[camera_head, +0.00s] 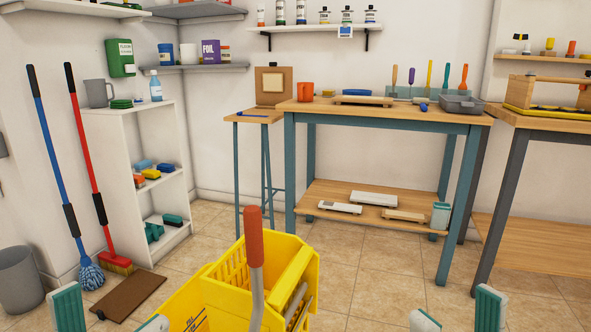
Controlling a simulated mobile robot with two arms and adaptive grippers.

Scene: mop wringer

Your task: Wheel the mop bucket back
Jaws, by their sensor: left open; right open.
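The yellow mop bucket (186,304) stands at the bottom middle, its lower part cut off by the picture edge. Its yellow wringer (228,290) sits on top, with a grey lever (257,285) that ends in an upright red grip (253,222). My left gripper (110,315) is open and empty, left of the bucket. My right gripper (457,313) is open and empty, right of the bucket and apart from it. Only the fingertips of both grippers show. The bucket's wheels are hidden.
A blue mop (90,274) and red broom (116,262) lean at the left by a white shelf (140,195), with a brown mat (130,293) and grey bin (20,280) nearby. A teal-legged workbench (290,170) stands behind. Tiled floor (375,280) is clear between bucket and benches.

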